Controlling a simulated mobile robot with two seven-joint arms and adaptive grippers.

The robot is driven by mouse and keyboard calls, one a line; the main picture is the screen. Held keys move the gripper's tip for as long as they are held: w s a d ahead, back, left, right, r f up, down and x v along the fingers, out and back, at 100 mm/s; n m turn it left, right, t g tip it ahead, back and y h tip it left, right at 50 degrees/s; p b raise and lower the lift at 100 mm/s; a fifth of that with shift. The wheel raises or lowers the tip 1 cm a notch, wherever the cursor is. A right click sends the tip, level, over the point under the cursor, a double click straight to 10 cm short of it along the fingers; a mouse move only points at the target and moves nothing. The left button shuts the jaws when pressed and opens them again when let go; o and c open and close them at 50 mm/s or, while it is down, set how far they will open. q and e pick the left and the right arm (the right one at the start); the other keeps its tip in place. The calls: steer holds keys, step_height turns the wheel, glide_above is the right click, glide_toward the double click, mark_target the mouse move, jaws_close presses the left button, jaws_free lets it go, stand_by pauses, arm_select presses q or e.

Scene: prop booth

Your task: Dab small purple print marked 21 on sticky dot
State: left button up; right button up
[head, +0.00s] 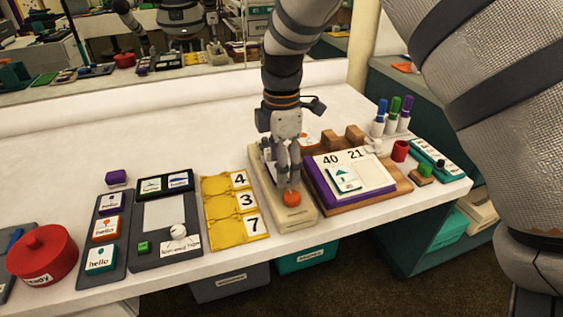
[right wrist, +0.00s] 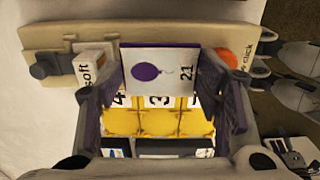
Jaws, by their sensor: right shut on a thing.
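My right gripper (head: 287,178) points down over the beige dispenser (head: 306,216). The right wrist view shows it shut on a small white print (right wrist: 160,68) with a purple balloon and the number 21, held by its side edges between the two fingers. In that view the print covers the middle of the dispenser (right wrist: 200,33); whether they touch cannot be told. An orange knob (head: 291,197) sits at the dispenser's near end. No sticky dot shows. In the head view the print is hidden by the fingers. My left gripper is not in view.
Right of the dispenser, a purple-edged album (head: 372,172) marked 40 and 21 lies on a wooden stand (head: 404,185); a teal-edged print (head: 345,179) lies under 40. Left is a yellow rack (head: 222,215) marked 4, 3, 7. Farther left are dark trays and a red pot (head: 42,254).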

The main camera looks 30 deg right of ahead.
step_height(320, 180, up, 4)
steer(key=shift+f+p, duration=0.15)
steer(key=shift+p, duration=0.25)
steer(key=shift+r, duration=1.15)
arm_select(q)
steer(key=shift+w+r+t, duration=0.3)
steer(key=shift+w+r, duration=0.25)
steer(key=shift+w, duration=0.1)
